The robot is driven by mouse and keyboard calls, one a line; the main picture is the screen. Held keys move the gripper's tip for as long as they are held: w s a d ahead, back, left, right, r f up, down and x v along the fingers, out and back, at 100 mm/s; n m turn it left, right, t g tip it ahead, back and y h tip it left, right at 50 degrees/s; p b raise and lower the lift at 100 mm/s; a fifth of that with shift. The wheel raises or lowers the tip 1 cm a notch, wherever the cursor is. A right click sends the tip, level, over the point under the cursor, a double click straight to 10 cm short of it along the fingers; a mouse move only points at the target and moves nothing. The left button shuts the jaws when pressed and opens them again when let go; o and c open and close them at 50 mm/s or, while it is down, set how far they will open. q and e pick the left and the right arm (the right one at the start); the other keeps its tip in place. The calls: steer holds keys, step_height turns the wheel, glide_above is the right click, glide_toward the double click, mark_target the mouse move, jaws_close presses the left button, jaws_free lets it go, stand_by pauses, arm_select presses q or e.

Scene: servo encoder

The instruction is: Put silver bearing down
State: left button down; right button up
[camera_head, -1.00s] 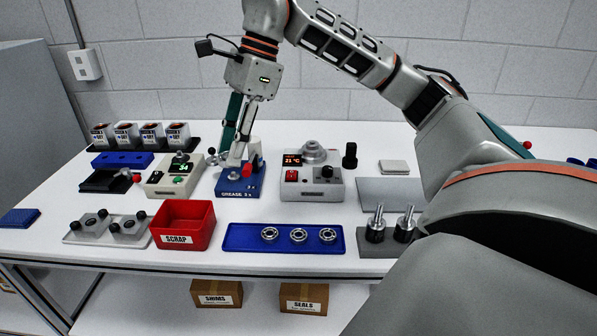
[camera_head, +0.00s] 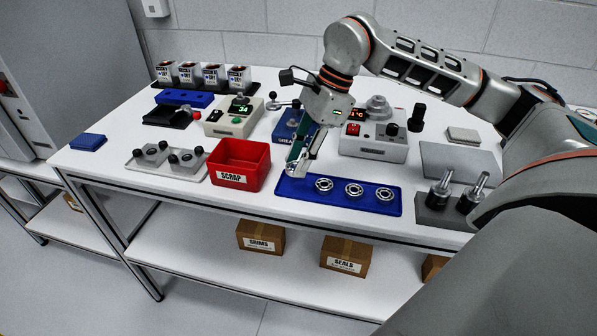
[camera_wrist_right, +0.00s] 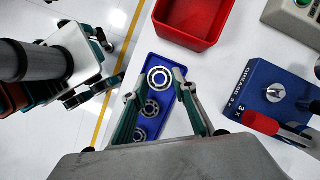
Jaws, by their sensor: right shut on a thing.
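My right gripper (camera_head: 297,168) is low over the left end of the blue tray (camera_head: 290,197). It is shut on a silver bearing, which shows between the fingertips in the right wrist view (camera_wrist_right: 160,77). I cannot tell whether this bearing touches the tray. Three other silver bearings lie in a row on the tray to its right: one nearest the gripper (camera_head: 323,184), a middle one (camera_head: 354,189) and a far right one (camera_head: 384,193). My left gripper (camera_wrist_right: 100,42) appears only partly at the left of the right wrist view, clear of the tray.
A red scrap bin (camera_head: 239,164) stands just left of the tray. Behind are the blue grease station (camera_head: 288,126) and a grey heater unit (camera_head: 373,148). A grey block with two upright pins (camera_head: 443,213) stands to the right. The table's front edge runs close before the tray.

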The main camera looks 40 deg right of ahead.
mark_target(299, 184)
step_height(299, 184, down, 4)
steer(key=shift+r, duration=0.1)
arm_select(q)
steer(key=shift+f, duration=0.15)
steer(key=shift+s, duration=0.1)
arm_select(e)
steer(key=shift+f, duration=0.2)
steer(key=o, duration=0.8)
arm_select(q)
steer(key=shift+s+f, duration=0.25)
arm_select(e)
steer(key=shift+o, duration=0.2)
